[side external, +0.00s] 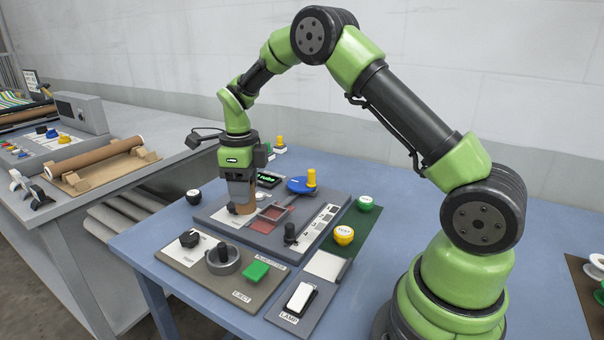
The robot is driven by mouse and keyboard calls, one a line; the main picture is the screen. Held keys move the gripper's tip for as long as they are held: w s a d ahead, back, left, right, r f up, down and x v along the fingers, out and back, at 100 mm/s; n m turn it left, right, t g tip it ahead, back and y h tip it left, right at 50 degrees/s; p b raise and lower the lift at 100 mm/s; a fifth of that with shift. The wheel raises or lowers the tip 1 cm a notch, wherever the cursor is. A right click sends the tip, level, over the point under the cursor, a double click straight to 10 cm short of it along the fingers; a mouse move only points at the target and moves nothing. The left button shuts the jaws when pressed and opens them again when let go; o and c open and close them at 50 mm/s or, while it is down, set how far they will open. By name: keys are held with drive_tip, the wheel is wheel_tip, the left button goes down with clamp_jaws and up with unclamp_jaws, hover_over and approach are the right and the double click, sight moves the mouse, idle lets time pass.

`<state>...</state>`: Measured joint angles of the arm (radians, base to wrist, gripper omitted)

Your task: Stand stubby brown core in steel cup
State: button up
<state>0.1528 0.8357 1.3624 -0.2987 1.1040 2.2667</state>
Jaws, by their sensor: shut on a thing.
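My gripper (241,199) points down over the grey panel at the middle of the blue table. It is shut on a short brown piece, the stubby brown core (243,209), which shows just below the fingers. The fingers hide most of it, and I cannot tell whether its lower end touches the panel.
Around my gripper are a blue disc with a yellow post (300,185), a black knob (290,234) and a red-brown window (272,214). The front panel has a green button (256,271) and a black dial (189,238). A long brown roll (95,156) lies on the left bench.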

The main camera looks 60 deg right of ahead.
drive_tip(key=n, duration=0.1)
approach(221, 244)
drive_tip(key=shift+f, duration=1.8)
drive_tip(key=shift+f, duration=0.1)
drive_tip(key=shift+f, duration=1.45)
drive_tip(key=shift+f, duration=0.2)
drive_tip(key=shift+f, duration=0.85)
drive_tip(key=shift+f, duration=0.35)
